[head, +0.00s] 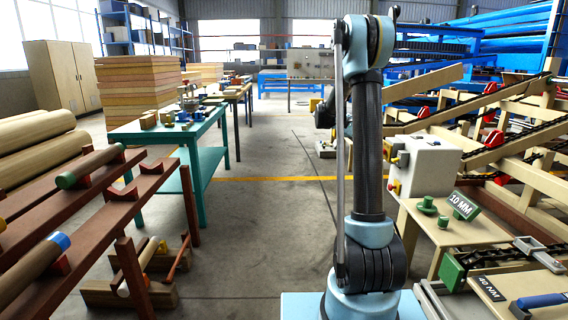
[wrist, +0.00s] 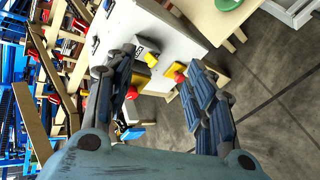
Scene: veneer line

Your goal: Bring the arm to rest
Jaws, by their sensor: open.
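My arm (head: 368,150) stands upright in the middle of the head view, folded at its top joint. In the head view my gripper is mostly hidden behind the arm. In the wrist view my gripper (wrist: 163,62) has its two dark fingers spread wide apart, with nothing between them. Beyond the fingers, the wrist view shows a pale control box (wrist: 142,28) with red and yellow buttons. The fingers appear clear of it, but the distance is hard to judge.
The control box (head: 428,168) stands right of my arm, by a bench with green knobs and a "10 MM" block (head: 463,206). A brown rack with rollers (head: 92,167) is at the left, a teal table (head: 205,134) behind it. Open floor (head: 262,215) lies between.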

